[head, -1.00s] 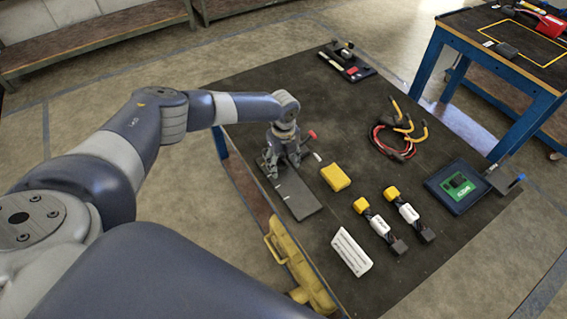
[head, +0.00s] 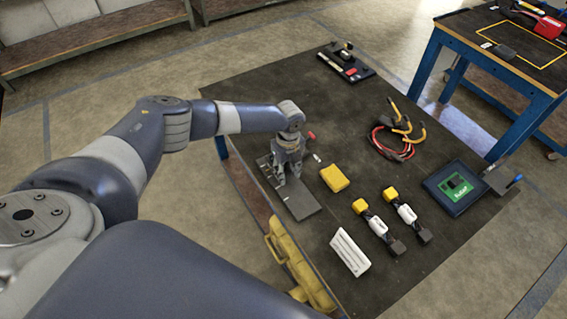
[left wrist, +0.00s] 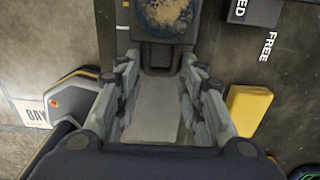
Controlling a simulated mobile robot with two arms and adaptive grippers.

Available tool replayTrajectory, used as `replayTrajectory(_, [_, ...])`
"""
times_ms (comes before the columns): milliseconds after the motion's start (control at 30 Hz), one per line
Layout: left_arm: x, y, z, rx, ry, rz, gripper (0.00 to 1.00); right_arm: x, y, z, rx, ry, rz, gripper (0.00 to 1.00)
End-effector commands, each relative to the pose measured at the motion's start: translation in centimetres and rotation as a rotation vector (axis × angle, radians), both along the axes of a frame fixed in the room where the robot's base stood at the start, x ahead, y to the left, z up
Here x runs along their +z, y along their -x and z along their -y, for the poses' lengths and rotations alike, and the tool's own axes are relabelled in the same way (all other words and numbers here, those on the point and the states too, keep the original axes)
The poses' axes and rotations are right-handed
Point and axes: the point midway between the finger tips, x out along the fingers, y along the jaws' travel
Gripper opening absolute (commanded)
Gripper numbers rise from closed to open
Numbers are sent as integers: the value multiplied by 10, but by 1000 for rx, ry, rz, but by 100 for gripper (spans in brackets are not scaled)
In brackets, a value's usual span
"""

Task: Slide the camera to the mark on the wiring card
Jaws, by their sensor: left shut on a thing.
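My left gripper (head: 288,178) points down over a flat grey rail plate (head: 303,206) near the table's left edge. In the left wrist view its fingers (left wrist: 160,70) are closed in on a dark block with a round, mottled blue-brown face, which appears to be the camera (left wrist: 168,18). The grey plate (left wrist: 155,108) shows below it between the fingers. In the head view the gripper hides most of the camera. My right gripper is out of view.
A yellow block (head: 335,178) lies right of the plate. Two white-and-yellow connectors (head: 407,213), red and yellow cables (head: 395,140), and a tray with a green board (head: 430,187) lie further right. A yellow holder (head: 285,255) hangs at the near-left table edge.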

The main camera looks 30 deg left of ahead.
Motion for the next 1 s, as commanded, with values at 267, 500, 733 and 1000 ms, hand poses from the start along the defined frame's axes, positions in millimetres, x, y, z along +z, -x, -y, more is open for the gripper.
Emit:
replayTrajectory(267, [4, 37, 61, -3, 5, -6, 0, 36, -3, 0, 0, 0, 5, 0])
replayTrajectory(500, [2, 58, 98, -1, 3, -5, 0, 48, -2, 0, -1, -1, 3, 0])
replayTrajectory(733, [1, 65, 110, 1, 2, -3, 0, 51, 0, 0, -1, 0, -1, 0])
replayTrajectory(1000, [0, 66, 112, 0, 4, -3, 0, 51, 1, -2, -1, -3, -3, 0])
